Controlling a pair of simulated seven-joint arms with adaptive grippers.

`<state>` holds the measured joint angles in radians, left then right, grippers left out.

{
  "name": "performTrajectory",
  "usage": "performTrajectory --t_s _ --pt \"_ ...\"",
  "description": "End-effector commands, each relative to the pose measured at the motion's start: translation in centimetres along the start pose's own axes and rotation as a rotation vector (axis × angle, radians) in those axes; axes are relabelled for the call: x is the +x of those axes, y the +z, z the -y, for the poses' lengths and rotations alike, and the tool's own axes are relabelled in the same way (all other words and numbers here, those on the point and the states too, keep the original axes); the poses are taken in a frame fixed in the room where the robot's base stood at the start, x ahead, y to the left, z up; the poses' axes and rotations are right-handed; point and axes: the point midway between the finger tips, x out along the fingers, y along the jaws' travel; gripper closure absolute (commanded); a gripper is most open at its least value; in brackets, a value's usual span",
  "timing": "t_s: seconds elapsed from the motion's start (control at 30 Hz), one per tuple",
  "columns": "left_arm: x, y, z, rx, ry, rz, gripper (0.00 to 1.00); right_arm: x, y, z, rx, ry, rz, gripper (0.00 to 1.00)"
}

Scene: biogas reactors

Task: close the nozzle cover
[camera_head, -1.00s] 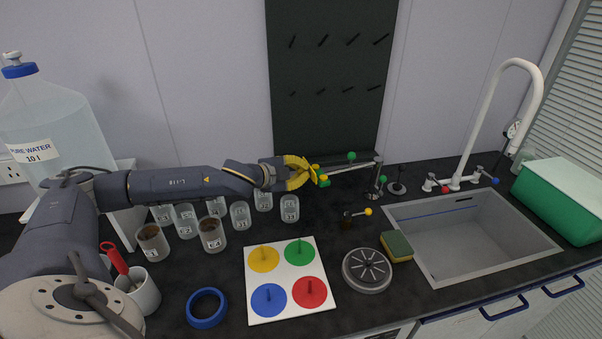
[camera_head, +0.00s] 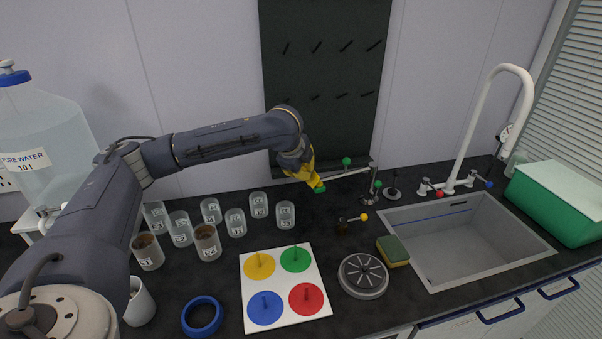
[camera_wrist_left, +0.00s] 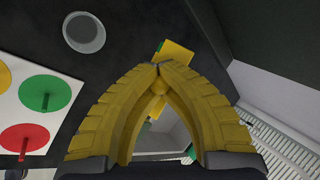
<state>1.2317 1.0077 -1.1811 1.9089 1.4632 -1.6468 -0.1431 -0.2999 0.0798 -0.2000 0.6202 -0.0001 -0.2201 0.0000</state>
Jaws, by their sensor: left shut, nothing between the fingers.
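A thin metal nozzle pipe (camera_head: 347,174) with a green knob (camera_head: 346,161) reaches left from a small stand on the back of the counter. A small yellow-and-green piece (camera_head: 319,189), which looks like the nozzle cover, shows at the pipe's left end, partly hidden by my fingers. In the left wrist view a yellow flap (camera_wrist_left: 178,53) shows just past the fingertips. My left gripper (camera_head: 313,184) points down at this end, its yellow fingers shut and empty. The fingertips (camera_wrist_left: 156,66) meet close to the flap; I cannot tell whether they touch it. My right gripper is out of view.
Several labelled beakers (camera_head: 207,242) stand left of the gripper. In front are a white board with coloured discs (camera_head: 317,259), a round grey disc (camera_head: 363,276), a small yellow-knobbed valve (camera_head: 363,217) and a sponge (camera_head: 392,250). The sink (camera_head: 463,245) lies right.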

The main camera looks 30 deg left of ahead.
Motion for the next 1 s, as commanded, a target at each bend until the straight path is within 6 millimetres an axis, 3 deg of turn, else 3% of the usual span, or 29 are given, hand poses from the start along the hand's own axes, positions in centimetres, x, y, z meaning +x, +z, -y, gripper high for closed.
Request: performTrajectory --t_s 0.5,1.0 --pt "0.6 -1.5 1.9 0.177 0.363 0.27 1.0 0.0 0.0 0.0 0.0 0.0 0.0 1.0" --pt "1.7 -2.5 2.4 0.308 0.637 0.468 1.0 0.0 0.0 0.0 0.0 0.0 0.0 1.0"
